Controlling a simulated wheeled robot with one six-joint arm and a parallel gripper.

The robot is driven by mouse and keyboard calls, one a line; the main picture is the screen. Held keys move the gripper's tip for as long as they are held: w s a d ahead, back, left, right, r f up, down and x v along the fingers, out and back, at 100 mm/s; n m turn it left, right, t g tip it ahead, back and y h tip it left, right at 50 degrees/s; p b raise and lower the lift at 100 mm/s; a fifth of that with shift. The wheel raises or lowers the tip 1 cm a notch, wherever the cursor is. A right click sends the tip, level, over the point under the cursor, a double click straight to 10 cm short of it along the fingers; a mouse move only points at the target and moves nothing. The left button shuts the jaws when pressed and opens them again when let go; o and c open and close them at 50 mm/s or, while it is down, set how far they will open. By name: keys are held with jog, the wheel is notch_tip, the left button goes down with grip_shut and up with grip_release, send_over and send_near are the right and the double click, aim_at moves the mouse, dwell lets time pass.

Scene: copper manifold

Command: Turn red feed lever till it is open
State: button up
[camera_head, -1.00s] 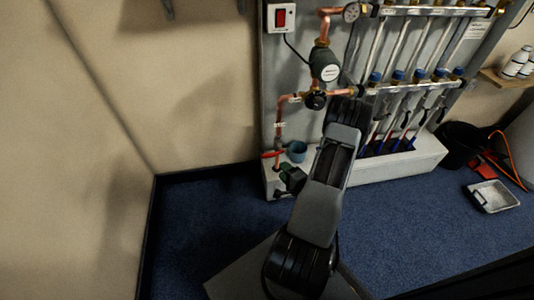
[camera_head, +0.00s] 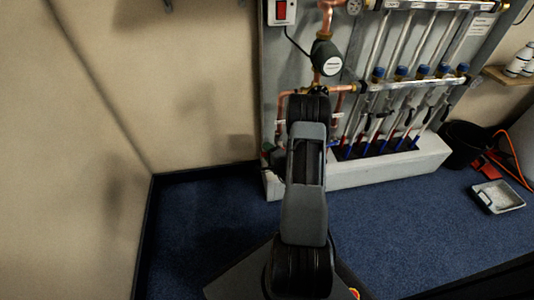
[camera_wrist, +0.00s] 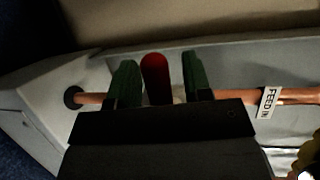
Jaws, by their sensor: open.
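The red feed lever (camera_wrist: 155,78) shows in the wrist view as a rounded red handle at the copper feed pipe (camera_wrist: 232,97). My gripper (camera_wrist: 158,75) is open, with one green finger on each side of the lever. The lever is nearer the left finger, and a wider gap shows on its right. I cannot tell whether the left finger touches it. The dark gripper body hides the lower part of the wrist view. In the head view my arm hides the lever and most of the gripper.
A white "FEED IN" tag (camera_wrist: 268,102) hangs on the pipe right of my gripper. The manifold with blue-capped valves (camera_head: 422,72) stands right of my arm. A black bucket (camera_head: 463,143) and a grey tray (camera_head: 498,196) are on the floor at right. The blue carpet at left is clear.

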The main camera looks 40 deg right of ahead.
jog(key=shift+w, duration=0.1)
grip_shut()
dwell(0.5)
